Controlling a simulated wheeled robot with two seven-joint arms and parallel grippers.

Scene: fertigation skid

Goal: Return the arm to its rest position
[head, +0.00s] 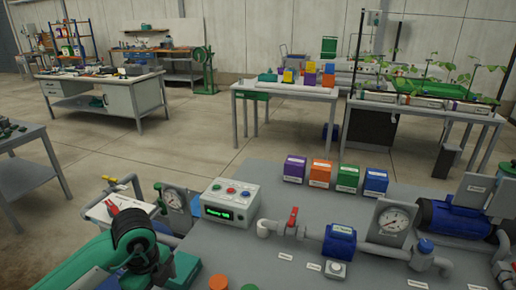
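My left arm (88,258), green with black joints, comes in at the lower left. Its bent dark joint (135,228) stands in front of the left end of the grey skid top. No fingertips of the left gripper can be made out. My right arm and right gripper are not in the picture.
The grey skid top (262,262) carries a control box (231,202) with a green display, a red-handled valve (292,217), a blue flow meter (339,242), a gauge (393,219) and a blue pump (450,220). Coloured boxes (320,173) line its back edge. Benches stand behind; floor (190,140) is open between.

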